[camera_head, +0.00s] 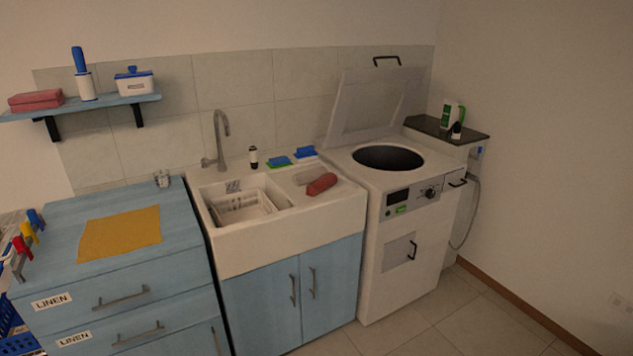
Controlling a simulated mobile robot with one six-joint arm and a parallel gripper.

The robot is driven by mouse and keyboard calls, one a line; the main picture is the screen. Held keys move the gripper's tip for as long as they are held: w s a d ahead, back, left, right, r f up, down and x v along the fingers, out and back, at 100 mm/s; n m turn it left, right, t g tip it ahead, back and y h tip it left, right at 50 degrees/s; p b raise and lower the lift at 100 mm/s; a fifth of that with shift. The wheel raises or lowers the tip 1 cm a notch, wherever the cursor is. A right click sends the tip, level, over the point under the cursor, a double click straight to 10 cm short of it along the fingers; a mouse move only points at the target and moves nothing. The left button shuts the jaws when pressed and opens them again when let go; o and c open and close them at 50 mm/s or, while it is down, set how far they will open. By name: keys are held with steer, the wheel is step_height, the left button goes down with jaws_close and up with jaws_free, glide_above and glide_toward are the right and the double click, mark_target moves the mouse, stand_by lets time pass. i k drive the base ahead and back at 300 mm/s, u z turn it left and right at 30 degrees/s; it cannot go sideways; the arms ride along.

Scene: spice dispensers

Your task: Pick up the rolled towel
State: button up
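The rolled towel (321,184) is a small red roll. It lies on the right side of the white sink unit (291,243), near its front edge and close to the washing machine. Nothing covers it. My gripper does not show in this view.
The top-loading washer (413,248) stands right of the sink with its lid (370,105) raised. Behind the towel are a green-and-blue sponge (279,162) and a dark-capped bottle (253,158). The faucet (219,139) rises behind the basin. Floor (470,318) is free at the lower right.

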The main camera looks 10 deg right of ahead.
mark_target(314, 189)
steer(key=i, duration=0.3)
steer(key=u, duration=0.05)
steer(key=k, duration=0.55)
steer(key=u, duration=0.5)
steer(key=k, duration=0.8)
steer(key=u, duration=0.95)
steer(key=i, duration=1.5)
steer(key=z, duration=0.55)
steer(key=i, duration=0.55)
steer(key=z, duration=0.2)
